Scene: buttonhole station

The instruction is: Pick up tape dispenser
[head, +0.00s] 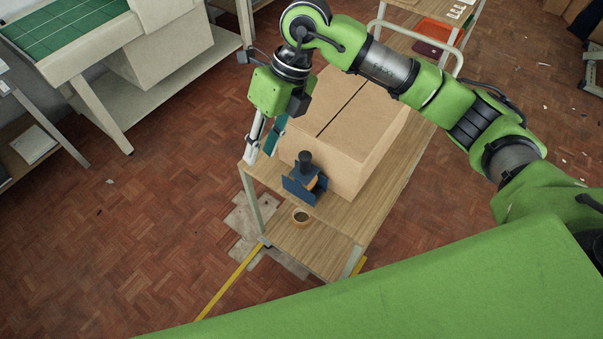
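The tape dispenser (297,190) appears to be the dark blue object with a black knob-like top and an orange-brown part. It stands on the wooden table close to the front face of a large cardboard box. My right gripper (254,143) hangs below the green wrist, beyond and left of the dispenser, near the table's left edge. It appears apart from the dispenser. Its fingers are too small and too foreshortened to tell open from shut. My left gripper is not in view.
A tape roll (301,224) lies in front of the dispenser. The large cardboard box (358,135) fills the table's middle. A teal item (275,135) is beside it. The wooden table (315,250) is bare at its near end. A bench with a green mat (60,25) stands left.

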